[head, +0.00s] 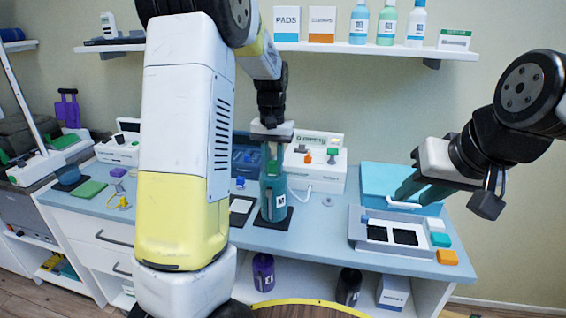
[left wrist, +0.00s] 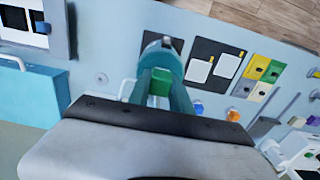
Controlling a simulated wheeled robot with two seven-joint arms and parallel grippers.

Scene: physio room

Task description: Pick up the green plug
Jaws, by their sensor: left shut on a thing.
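A green piece, which I take for the green plug (left wrist: 158,88), is between the teal fingers of my left gripper (left wrist: 160,92) in the left wrist view. My left gripper also shows in the head view (head: 272,158), pointing down, shut on it. Directly below is a teal bottle (head: 274,203) standing on a black mat; whether the plug touches it I cannot tell. Another green block (head: 332,152) sits on the white box behind. My right gripper (head: 408,194) looks open and empty, over the blue case (head: 385,175) near its white handle.
A grey tray (head: 360,232) with dark pockets and coloured blocks is at the right of the blue table. A dark mat with white cards (left wrist: 200,68) and coloured squares (left wrist: 262,68) lie beside the bottle. A shelf with bottles (head: 388,22) hangs above. My left arm hides the table's middle left.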

